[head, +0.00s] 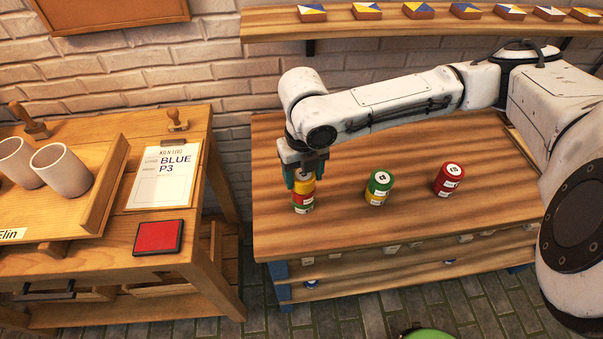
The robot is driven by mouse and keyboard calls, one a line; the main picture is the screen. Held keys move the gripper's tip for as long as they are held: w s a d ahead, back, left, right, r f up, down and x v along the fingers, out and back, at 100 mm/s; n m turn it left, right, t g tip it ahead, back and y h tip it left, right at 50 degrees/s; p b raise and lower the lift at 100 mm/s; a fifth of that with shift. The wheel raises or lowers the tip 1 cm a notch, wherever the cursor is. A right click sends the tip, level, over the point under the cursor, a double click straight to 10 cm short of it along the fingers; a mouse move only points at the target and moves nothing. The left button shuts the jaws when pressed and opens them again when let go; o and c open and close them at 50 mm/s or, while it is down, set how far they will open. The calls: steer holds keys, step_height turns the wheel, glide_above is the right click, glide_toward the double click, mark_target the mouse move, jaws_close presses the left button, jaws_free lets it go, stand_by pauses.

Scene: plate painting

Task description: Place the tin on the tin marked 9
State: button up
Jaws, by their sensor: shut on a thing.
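My gripper (303,176) points down over the left end of the wooden worktop and is shut on a yellow-and-red tin (304,187). That tin is directly above a red tin with a green band (302,203), and they look stacked. I cannot tell whether the upper one rests fully on the lower. A green tin (379,187) stands upright to the right. A red tin (448,180) stands farther right. Both have pale round labels on top, but the numbers are too small to read. The gripper hides the top of the held tin.
The worktop (410,222) is clear around the standing tins. A shelf (400,24) with several painted blocks runs above. At left, a separate table holds cups (62,171), a clipboard reading "BLUE P3" (165,175) and a red pad (158,236).

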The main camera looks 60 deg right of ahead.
steer(key=o, duration=1.1)
steer(key=shift+f, duration=0.1)
steer(key=shift+o, duration=0.2)
step_height(320, 180, up, 12)
steer(key=shift+p, duration=0.35)
